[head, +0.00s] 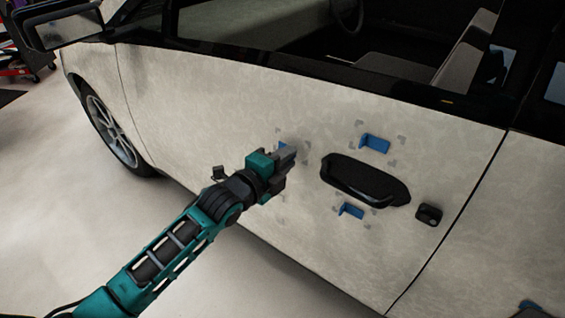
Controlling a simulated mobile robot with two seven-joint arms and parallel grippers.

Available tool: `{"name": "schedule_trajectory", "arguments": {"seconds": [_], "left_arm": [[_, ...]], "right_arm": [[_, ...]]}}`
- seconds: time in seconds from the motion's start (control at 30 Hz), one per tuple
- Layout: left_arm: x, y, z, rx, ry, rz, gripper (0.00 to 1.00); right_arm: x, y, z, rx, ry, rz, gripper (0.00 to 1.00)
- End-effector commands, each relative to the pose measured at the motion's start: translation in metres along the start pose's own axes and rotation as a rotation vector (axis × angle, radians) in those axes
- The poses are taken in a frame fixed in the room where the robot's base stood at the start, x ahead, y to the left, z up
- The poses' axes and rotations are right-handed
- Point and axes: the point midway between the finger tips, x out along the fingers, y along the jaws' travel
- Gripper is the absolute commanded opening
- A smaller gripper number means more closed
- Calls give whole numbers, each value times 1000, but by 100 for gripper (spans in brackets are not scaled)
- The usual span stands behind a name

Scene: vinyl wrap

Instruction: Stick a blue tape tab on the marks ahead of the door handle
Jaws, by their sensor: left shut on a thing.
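The black door handle (365,180) sits on the pale, mottled car door (210,100). One blue tape tab (375,143) is on the door above the handle, between grey corner marks. Another blue tab (350,211) is on the door below the handle. My left gripper (289,158) is at the door just left of the handle, among grey marks (305,146). It is shut on a blue tab (283,146), mostly hidden behind the fingers. I cannot tell whether this tab touches the door. My right gripper is out of view.
A black lock piece (429,214) sits right of the handle. The window opening (330,40) is above and the side mirror (70,28) at top left. A cut-off blue object (532,309) shows at the bottom right.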

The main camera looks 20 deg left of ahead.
Motion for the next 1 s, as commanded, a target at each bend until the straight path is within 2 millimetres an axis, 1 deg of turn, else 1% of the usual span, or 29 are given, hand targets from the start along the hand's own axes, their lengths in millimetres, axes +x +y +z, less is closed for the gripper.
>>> {"name": "schedule_trajectory", "arguments": {"seconds": [0.43,1.0], "left_arm": [[0,0,0,0,0,0,0],[8,0,0,0,0,-1,0]], "right_arm": [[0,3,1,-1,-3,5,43],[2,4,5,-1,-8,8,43]]}}
